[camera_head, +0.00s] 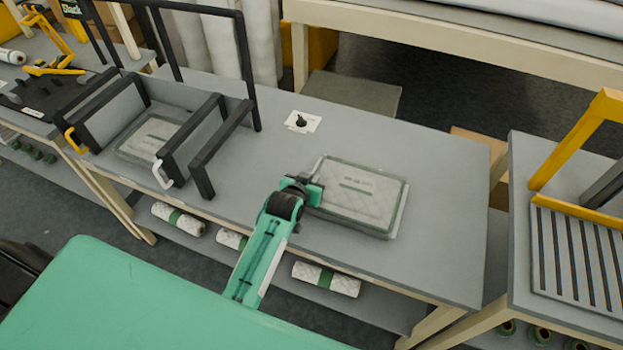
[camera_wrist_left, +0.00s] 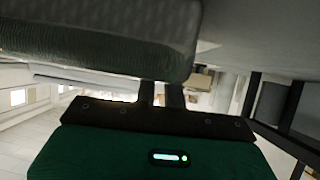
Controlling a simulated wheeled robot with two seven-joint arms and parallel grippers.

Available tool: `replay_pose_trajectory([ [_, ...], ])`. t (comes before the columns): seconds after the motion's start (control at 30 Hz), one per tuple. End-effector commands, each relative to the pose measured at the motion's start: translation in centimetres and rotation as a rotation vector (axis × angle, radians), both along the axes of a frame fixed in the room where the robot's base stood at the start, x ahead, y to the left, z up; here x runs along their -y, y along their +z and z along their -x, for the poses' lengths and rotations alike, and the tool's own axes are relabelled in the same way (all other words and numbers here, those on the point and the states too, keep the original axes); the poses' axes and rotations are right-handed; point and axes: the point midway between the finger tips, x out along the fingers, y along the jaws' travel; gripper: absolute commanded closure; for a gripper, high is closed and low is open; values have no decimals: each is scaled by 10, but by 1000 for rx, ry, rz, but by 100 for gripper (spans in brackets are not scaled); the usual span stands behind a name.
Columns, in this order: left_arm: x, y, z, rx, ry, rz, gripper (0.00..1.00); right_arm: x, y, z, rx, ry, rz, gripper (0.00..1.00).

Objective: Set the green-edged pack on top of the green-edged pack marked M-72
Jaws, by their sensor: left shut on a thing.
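My left gripper (camera_head: 312,191) is shut on the left edge of a pale, quilted, green-edged pack (camera_head: 360,192) on the right half of the grey table. A pale rim shows along its right and lower sides; I cannot tell whether this is a second pack beneath. Its small label is unreadable. Another green-edged pack (camera_head: 150,138) lies inside the black frame at the left; its marking is unreadable, so I cannot tell which is M-72. In the left wrist view the gripper fingers (camera_wrist_left: 162,90) meet the end of the held pack (camera_wrist_left: 100,35). My right gripper is not in view.
The black frame (camera_head: 215,135) with upright bars stands on the table's left. A white card with a black knob (camera_head: 301,121) lies at the middle back. Several rolls (camera_head: 326,279) lie on the shelf below. A slatted rack (camera_head: 580,255) stands right. The table's right end is clear.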

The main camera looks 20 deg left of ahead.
Motion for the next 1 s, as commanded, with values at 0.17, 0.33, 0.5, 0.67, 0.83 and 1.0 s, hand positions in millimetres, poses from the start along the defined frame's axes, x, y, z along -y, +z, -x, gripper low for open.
replay_pose_trajectory([
  [0.17,0,-1,0,0,0,0,84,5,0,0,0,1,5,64],
  [0.33,0,-1,0,0,0,0,68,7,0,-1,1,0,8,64],
  [0.5,0,0,0,0,0,0,68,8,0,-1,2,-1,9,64],
  [0.67,0,3,6,-1,0,0,68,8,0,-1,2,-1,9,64],
  [0.83,-1,14,26,0,0,0,68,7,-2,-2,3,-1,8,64],
  [1.0,-2,30,55,1,0,0,68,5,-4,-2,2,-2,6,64],
])
